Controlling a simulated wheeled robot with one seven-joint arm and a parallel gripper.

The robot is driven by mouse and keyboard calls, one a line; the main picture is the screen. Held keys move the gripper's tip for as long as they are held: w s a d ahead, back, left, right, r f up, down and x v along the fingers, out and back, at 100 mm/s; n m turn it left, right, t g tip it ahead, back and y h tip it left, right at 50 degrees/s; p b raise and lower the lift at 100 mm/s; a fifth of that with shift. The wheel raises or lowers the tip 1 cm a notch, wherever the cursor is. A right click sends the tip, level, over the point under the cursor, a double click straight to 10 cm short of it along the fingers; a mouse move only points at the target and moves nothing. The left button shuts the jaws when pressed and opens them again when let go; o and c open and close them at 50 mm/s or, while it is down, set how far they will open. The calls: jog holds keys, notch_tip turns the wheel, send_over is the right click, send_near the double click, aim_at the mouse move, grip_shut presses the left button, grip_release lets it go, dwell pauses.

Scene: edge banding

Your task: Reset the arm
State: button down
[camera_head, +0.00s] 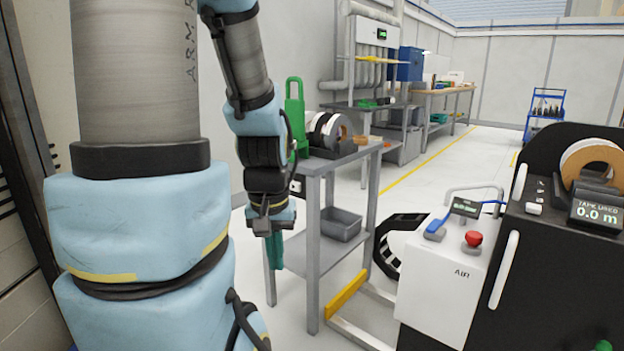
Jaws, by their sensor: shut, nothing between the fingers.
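My arm hangs down at the left of the view, with light blue padded covers and grey links; one link is marked "ARM R". Its lower end, my gripper (262,231), points down in front of the left side of a grey metal cart (312,170). The gripper is small and dark here, shut, with nothing seen in it. A teal item (274,250) hangs just below and behind it; I cannot tell whether they touch.
The cart carries tape rolls (328,128) and a green stand (294,110), with a grey bin (340,224) below. A black machine (550,250) and a white AIR cabinet (455,280) with a red button stand at right. Open floor lies beyond.

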notch_tip(320, 180, up, 15)
jog(key=p, duration=1.3)
jog(key=shift+p, duration=0.3)
jog(key=shift+w, duration=0.1)
